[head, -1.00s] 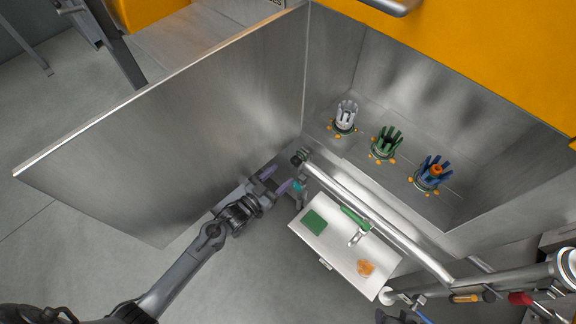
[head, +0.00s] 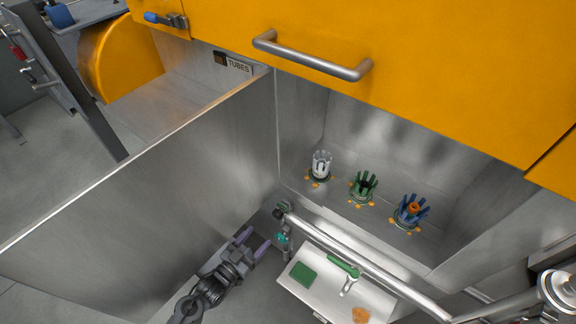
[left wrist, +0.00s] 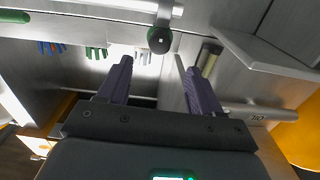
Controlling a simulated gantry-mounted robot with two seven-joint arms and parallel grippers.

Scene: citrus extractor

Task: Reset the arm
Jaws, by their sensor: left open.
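My left gripper (head: 252,246) is in the lower middle of the head view, beside the open metal door (head: 150,190). Its purple fingers are apart with nothing between them. In the left wrist view the same two fingers (left wrist: 158,82) are spread and empty, with a dark round knob (left wrist: 159,40) beyond them. The knob end of the metal bar (head: 365,262) is just right of the fingers in the head view, apart from them. My right gripper is not in view.
White (head: 320,165), green (head: 364,186) and blue (head: 411,212) pronged holders stand in the metal recess; the blue one holds an orange piece. A white tray (head: 325,287) with green items is below the bar. The yellow cabinet (head: 430,70) has a handle (head: 312,58).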

